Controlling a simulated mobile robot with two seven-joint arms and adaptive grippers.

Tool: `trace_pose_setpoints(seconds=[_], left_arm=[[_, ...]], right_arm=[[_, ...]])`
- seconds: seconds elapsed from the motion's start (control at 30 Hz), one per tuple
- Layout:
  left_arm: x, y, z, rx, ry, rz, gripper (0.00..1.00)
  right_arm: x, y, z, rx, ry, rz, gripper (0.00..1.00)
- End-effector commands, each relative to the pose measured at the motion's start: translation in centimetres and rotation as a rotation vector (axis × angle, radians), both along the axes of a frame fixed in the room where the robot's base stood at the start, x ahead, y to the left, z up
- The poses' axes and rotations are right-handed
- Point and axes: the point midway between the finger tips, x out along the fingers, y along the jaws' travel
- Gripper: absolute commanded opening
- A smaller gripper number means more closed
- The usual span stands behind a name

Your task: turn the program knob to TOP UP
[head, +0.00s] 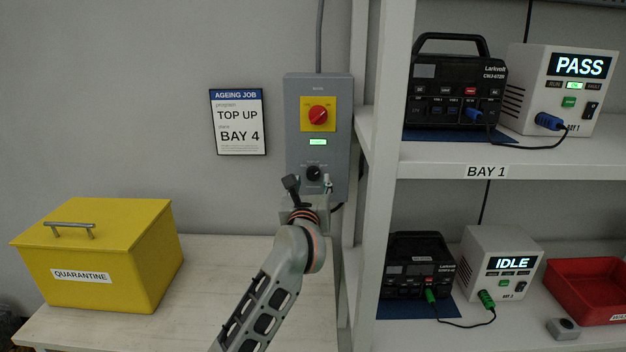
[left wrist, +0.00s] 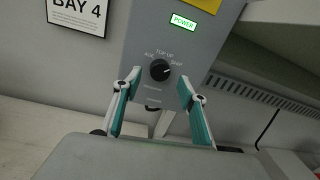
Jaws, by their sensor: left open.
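The black program knob (head: 314,173) is low on the grey wall box (head: 295,140), under the red switch and a lit green display. In the left wrist view the knob (left wrist: 160,70) has TOP UP printed above it, another label at its left and one at its right. Its pointer is too small to read surely. My left gripper (head: 310,186) is open in front of the box; in the left wrist view its two fingers (left wrist: 158,88) stand either side of the knob, apart from it. My right gripper is not in view.
A job card (head: 238,122) on the wall reads TOP UP, BAY 4. A yellow quarantine box (head: 150,240) stands on the bench at left. The shelf upright (head: 378,130) is close right of the wall box; shelves hold battery units and testers (head: 560,90).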

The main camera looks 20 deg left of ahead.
Motion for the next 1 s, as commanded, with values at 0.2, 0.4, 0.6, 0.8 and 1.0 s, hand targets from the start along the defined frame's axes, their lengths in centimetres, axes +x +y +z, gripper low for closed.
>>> trace_pose_setpoints(seconds=[0.2, 0.4, 0.6, 0.8, 1.0], left_arm=[[2.2, 0.6, 0.0, 0.002, 0.000, 0.002, 0.42], [2.6, 0.6, 0.0, 0.002, 0.000, 0.001, 0.42], [2.6, 0.6, 0.0, 0.002, 0.000, 0.001, 0.26], [2.6, 0.6, 0.0, 0.002, 0.000, 0.001, 0.03], [2.6, 0.6, -0.1, -0.016, -0.005, 0.001, 0.03]], right_arm=[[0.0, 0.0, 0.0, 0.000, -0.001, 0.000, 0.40], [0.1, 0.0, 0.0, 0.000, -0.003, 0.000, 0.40], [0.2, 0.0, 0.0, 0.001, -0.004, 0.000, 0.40], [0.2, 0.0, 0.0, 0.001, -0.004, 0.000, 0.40], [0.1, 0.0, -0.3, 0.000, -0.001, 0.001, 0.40]])
